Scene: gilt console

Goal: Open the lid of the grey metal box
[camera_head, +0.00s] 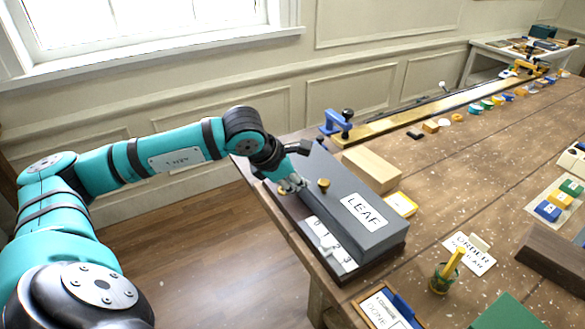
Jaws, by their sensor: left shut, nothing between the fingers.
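The grey metal box (345,190) stands near the left edge of the wooden table, with a white LEAF label (364,211) on its upper face. Its lid looks down, but the seam is too small to make out. A brass knob (323,184) sits on the box. Along its near left side is a pale panel marked 1, 2, 3 (330,245) with a white pointer. My left gripper (291,184) is shut and empty, close beside the box's left side near the knob; I cannot tell whether it touches. My right gripper is not in view.
A light wooden block (372,168) and a yellow-edged card (401,204) lie behind the box. A blue clamp (337,123) stands beyond. A green cup (443,278), an order card (470,253) and a framed card (387,308) lie to the right and front.

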